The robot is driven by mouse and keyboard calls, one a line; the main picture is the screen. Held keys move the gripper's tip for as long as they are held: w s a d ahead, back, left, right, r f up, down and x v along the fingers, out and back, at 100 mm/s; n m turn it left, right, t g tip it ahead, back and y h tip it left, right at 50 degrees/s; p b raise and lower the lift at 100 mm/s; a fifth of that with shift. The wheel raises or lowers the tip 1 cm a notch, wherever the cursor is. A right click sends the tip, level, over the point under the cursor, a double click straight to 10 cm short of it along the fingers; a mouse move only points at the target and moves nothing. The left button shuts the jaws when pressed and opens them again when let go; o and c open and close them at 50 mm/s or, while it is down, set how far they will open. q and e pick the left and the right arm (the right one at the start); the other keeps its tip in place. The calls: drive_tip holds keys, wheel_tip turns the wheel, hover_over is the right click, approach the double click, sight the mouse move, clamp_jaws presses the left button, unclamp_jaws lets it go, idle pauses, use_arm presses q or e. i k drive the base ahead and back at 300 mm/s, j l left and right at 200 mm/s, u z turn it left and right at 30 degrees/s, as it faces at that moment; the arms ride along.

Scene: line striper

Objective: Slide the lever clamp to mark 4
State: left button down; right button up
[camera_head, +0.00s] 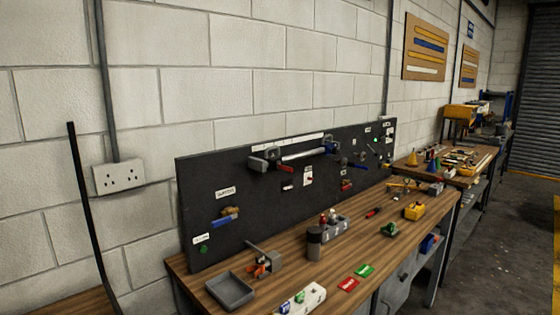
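A dark board (215,185) stands along the back of the wooden workbench (300,265). Near its top a silver rod (303,153) runs sideways under a white strip (288,142). A grey block with a red handle (284,168) sits at the rod's left end, and a blue-handled piece (332,146) at its right end. On the bench, a grey and orange device with a lever (266,263) stands in front of the board. I cannot tell for sure which is the lever clamp. Mark numbers are too small to read. Neither gripper is in view.
A grey tray (230,290), a white block with coloured buttons (302,299), a dark cylinder (314,242), red (348,284) and green (364,271) labels, and a yellow device (414,210) occupy the bench. A thin black bar (85,200) rises at left. Floor at right is clear.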

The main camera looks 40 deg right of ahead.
sight(272, 159)
drive_tip(key=z, duration=1.1)
